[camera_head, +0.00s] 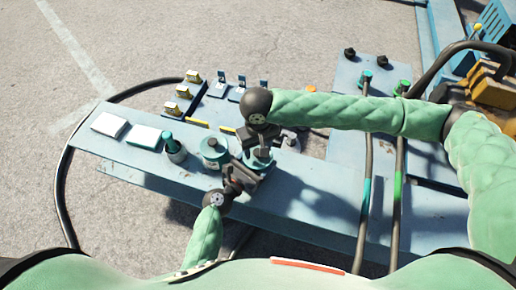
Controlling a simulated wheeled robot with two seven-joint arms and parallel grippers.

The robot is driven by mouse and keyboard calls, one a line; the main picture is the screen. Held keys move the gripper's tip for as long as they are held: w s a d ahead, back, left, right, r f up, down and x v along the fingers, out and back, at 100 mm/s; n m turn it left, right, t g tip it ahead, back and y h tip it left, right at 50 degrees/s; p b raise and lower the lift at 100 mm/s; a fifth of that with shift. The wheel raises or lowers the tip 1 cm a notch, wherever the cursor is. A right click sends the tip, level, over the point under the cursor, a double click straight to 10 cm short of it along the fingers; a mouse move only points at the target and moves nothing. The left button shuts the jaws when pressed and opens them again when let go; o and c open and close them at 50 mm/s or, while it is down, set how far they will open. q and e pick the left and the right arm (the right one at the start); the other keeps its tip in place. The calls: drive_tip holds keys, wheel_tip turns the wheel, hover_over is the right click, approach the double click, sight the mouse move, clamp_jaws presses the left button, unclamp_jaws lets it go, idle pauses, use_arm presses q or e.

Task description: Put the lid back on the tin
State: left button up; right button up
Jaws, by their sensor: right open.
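Two round teal pieces are on the pale blue bench (310,185). One teal can-like piece (213,148) with a dark spot on top stands left of my grippers. The other round teal piece (261,159) is right under my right gripper and partly hidden by it. I cannot tell for sure which is the tin and which the lid. My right gripper (258,148) points down, open, close above that second piece; contact is unclear. My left gripper (245,176) is low over the bench just in front of it; its fingers are too small and dark to read.
A dark cup (175,151) with a teal-topped tool stands left of the tins. Two white pads (109,124) lie at the bench's left end. Yellow and blue switches (193,77) sit behind. Cables (364,185) cross the bench at right. The front right bench top is clear.

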wheel_tip(320, 180, up, 11)
idle(0.4)
drive_tip(key=shift+r, duration=0.1)
use_arm(q)
drive_tip(key=o, duration=1.4)
drive_tip(key=shift+b+v, duration=0.5)
drive_tip(key=shift+v, duration=3.35)
use_arm(e)
drive_tip(key=shift+f, duration=0.5)
